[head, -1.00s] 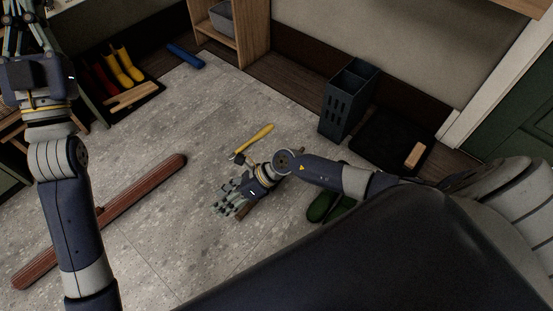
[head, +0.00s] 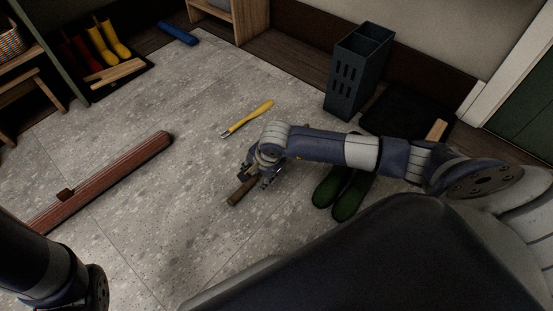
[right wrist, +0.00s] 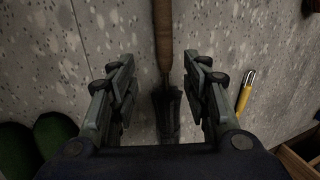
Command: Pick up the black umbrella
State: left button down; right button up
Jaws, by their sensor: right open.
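The black umbrella lies on the grey floor, largely hidden under my right gripper in the head view. There its brown handle (head: 240,192) sticks out toward the lower left. In the right wrist view the brown handle (right wrist: 163,35) runs up the middle and the dark folded canopy (right wrist: 167,115) lies below it. My right gripper (head: 262,174) is over the umbrella. Its two fingers (right wrist: 159,64) are spread on either side of the shaft, with gaps on both sides. My left gripper is out of view.
A yellow stick-like item (head: 250,116) lies beyond the gripper. Green boots (head: 343,190) lie to the right. A slotted dark stand (head: 346,85) and a black tray (head: 385,118) are behind. A long red-brown beam (head: 115,174) lies left. The floor between is clear.

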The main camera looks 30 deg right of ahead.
aim_at(249, 183)
jog(key=b+x, duration=0.2)
jog(key=x, duration=0.2)
jog(key=shift+a, duration=0.1)
jog(key=b+x, duration=0.5)
jog(key=shift+w+a+r, duration=0.1)
jog(key=shift+w+a, duration=0.1)
jog(key=shift+a, duration=0.2)
jog(key=shift+r, duration=0.1)
grip_shut()
